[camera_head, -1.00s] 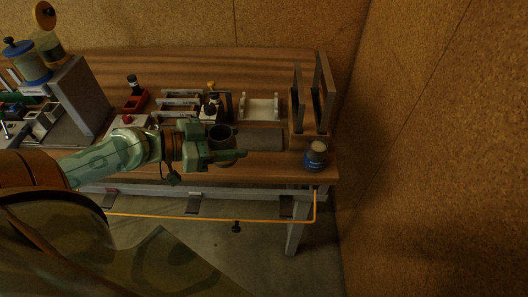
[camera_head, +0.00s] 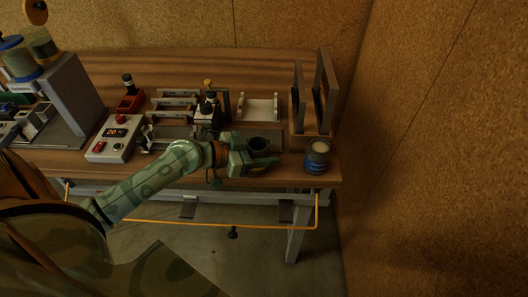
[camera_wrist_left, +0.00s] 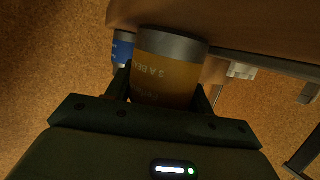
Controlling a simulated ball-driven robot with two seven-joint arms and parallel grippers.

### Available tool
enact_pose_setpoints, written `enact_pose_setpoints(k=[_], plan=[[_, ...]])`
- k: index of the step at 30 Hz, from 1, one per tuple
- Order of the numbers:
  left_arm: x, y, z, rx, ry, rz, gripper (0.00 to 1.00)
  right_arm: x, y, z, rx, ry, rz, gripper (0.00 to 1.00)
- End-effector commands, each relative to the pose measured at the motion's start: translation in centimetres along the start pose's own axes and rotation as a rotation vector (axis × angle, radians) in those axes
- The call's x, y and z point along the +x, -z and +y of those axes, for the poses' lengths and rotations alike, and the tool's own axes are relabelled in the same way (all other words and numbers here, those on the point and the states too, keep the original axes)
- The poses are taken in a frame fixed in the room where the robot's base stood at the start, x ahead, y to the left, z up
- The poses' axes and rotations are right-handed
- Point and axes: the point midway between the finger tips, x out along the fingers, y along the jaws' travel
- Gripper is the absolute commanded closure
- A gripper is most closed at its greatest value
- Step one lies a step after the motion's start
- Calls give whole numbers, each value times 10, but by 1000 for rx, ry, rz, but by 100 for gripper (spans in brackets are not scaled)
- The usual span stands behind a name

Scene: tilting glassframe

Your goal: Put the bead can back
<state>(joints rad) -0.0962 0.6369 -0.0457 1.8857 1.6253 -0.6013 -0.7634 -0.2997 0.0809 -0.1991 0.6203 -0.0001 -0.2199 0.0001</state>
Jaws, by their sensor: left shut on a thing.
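My left gripper (camera_head: 263,155) is shut on a can (camera_head: 258,144) near the bench's front edge. The can is dark inside from above; the left wrist view shows its orange-brown label and grey rim (camera_wrist_left: 168,70), its lettering upside down. In the head view it overlaps a grey mat (camera_head: 276,134); I cannot tell whether it touches the mat or bench. A blue-labelled can (camera_head: 317,158) with pale contents stands apart to its right, at the bench's front right corner. It also shows in the left wrist view (camera_wrist_left: 123,47). My right gripper is out of view.
A wooden rack with upright dark panels (camera_head: 313,110) stands behind the blue can. A white cradle (camera_head: 259,107) lies behind the mat. A control box (camera_head: 113,138), a red tray (camera_head: 131,102) and small bottles (camera_head: 208,104) stand left. An orange rail (camera_head: 270,226) runs along the front.

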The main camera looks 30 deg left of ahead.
Motion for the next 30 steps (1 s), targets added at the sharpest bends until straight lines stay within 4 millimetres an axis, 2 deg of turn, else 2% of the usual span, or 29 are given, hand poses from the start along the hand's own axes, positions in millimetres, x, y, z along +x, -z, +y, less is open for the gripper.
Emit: enact_pose_setpoints(k=[3,4,6,14,17,20,30], plan=[[-1,0,0,0,0,-2,75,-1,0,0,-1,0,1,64],[-1,-1,0,0,0,-3,42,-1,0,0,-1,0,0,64],[-1,0,0,0,0,-3,26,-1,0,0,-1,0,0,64],[-1,0,0,0,0,-3,26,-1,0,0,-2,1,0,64],[-7,-1,0,0,1,-4,26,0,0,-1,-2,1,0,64],[-23,-2,0,0,2,-7,26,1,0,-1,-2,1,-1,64],[-98,0,0,-2,1,-4,26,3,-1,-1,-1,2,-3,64]])
